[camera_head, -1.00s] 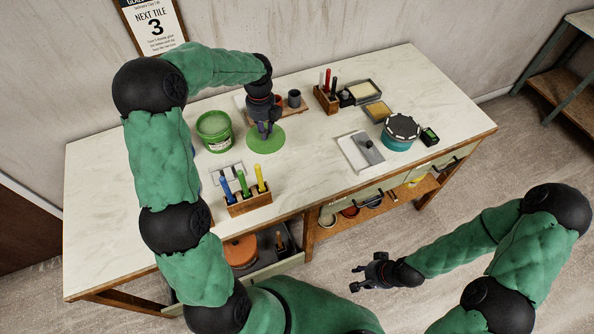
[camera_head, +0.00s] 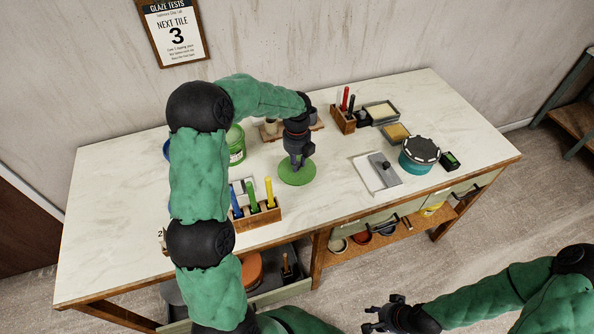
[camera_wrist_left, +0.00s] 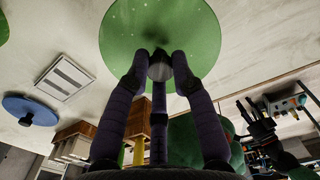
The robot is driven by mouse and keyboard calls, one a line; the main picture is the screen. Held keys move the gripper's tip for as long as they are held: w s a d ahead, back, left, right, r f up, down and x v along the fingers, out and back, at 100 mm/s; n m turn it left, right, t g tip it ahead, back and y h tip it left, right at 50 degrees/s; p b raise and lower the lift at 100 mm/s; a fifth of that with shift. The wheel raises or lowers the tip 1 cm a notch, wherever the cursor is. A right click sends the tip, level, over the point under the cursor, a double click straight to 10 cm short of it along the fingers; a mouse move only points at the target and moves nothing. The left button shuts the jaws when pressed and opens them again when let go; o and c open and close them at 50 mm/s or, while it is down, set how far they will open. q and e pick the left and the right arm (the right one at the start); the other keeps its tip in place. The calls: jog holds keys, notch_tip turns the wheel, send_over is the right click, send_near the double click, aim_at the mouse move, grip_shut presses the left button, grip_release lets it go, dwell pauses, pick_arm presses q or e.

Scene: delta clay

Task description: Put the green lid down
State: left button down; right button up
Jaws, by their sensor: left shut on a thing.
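The green lid (camera_head: 297,174) is a flat round disc, right of the green bucket (camera_head: 237,146) and behind the tool holder. My left gripper (camera_head: 299,163) points down over it. In the left wrist view the fingers (camera_wrist_left: 160,66) are shut around the grey knob (camera_wrist_left: 160,72) of the lid (camera_wrist_left: 160,25). The lid looks level, at or very near the tabletop; I cannot tell whether it touches. The bucket is partly hidden by my left arm. My right gripper (camera_head: 380,318) is empty and open in front of the table, its fingers apart.
A wooden holder (camera_head: 262,218) with blue, green and yellow tools stands in front of the lid. A grey and white board (camera_head: 376,173) lies to the right, then a teal tub with dark lid (camera_head: 420,155). A wooden tool block (camera_head: 343,120) stands behind. Bare tabletop (camera_head: 335,195) lies front right.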

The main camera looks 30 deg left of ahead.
pick_arm(q)
notch_tip(320, 180, down, 4)
jog(key=shift+f+b, duration=0.1)
jog(key=shift+b, duration=0.35)
jog(key=c, duration=1.1)
grip_release()
jog(key=shift+o, duration=0.2)
notch_tip(320, 180, up, 12)
jog(key=p, duration=0.3)
